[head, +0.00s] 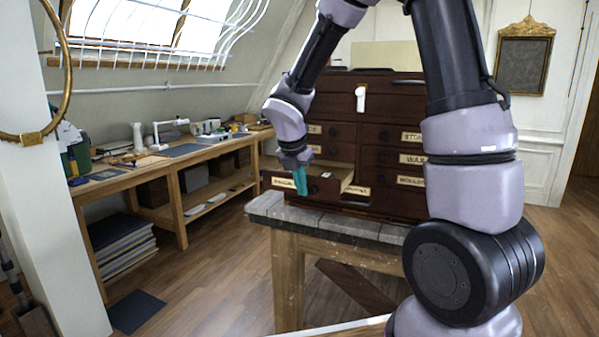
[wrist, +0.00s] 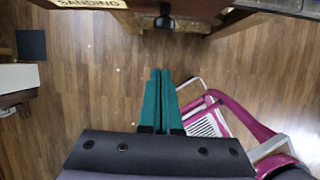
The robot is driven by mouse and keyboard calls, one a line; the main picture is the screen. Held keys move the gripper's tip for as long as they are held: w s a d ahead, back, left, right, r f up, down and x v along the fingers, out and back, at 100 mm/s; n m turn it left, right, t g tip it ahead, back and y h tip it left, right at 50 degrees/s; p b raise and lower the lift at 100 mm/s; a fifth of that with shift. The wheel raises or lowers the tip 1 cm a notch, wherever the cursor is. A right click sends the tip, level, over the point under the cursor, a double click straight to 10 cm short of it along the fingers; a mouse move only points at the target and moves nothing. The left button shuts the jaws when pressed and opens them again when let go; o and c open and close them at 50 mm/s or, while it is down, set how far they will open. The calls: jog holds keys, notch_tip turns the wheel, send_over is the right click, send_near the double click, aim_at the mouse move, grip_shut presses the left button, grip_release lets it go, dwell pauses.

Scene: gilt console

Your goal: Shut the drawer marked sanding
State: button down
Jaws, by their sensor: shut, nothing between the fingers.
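A dark wooden chest of drawers (head: 395,112) stands on a grey-topped table. One lower-left drawer (head: 318,185) is pulled out, its pale inside showing. Its front carries a pale label, too small to read in the head view. In the wrist view the label (wrist: 88,3) reads SANDING, at the top edge, on the drawer front beside a dark knob (wrist: 164,21). My gripper (head: 301,181) has teal fingers, shut and empty, overlapping the drawer front in the head view. In the wrist view the fingers (wrist: 160,72) point toward the drawer front, with floor showing between; contact is not visible.
The grey-topped table (head: 345,226) stands below the chest. A workbench (head: 170,158) with tools runs along the left wall. A magenta-framed object (wrist: 238,112) shows at the right of the wrist view. Wooden floor (head: 215,260) is clear between bench and table.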

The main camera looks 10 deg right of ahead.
aim_at(308, 185)
jog(key=w+d, duration=0.1)
jog(key=w+d+f, duration=0.1)
jog(key=w, duration=0.1)
jog(key=shift+w+d+f, duration=0.1)
jog(key=shift+w+d, duration=0.15)
jog(key=shift+d, duration=0.05)
jog(key=w+d, duration=0.3)
jog(key=w, duration=0.2)
jog(key=w+d, duration=0.4)
jog(key=w, duration=0.1)
jog(key=w+d, duration=0.3)
jog(key=w, duration=0.1)
jog(key=shift+w+d, duration=0.6)
jog(key=shift+w, duration=0.1)
